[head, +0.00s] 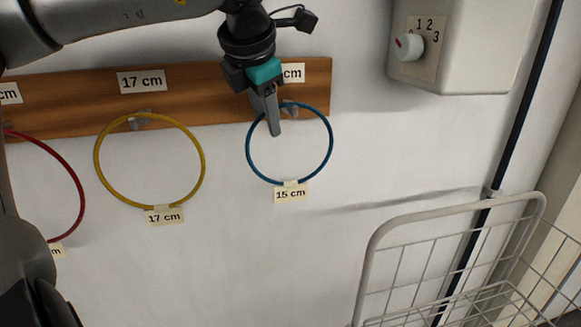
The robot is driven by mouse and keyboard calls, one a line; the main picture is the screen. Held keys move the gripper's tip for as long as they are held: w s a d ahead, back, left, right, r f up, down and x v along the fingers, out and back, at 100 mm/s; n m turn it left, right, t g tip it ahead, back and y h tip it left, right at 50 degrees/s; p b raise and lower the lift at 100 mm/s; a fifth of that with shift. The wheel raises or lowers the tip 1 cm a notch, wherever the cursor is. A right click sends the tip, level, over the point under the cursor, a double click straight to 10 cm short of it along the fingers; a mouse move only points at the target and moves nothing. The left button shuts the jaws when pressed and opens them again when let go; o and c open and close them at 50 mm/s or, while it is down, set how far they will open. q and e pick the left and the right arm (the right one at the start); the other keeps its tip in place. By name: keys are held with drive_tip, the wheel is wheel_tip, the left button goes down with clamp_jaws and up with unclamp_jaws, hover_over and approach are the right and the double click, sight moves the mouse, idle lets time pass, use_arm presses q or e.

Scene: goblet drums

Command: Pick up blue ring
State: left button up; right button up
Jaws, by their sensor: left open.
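The blue ring (331,153) hangs from a grey hook on the right end of a wooden board. A label reading 15 cm (290,194) is at the ring's bottom. My left gripper (273,127) comes down from above, in front of the board, and its fingers overlap the upper left part of the ring in the picture. The gripper is open; I cannot tell whether it touches the ring. It hides part of the board's 15 cm area label and some of the ring's top. My right gripper is not in view.
A yellow ring (203,160) and a red ring (73,183) hang to the left along the wooden board (200,100). A grey box with a dial (409,47) is at upper right. A white wire basket (455,215) stands at lower right, near a dark vertical pipe.

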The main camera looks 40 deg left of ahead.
use_arm(q)
clamp_jaws()
idle(1.4)
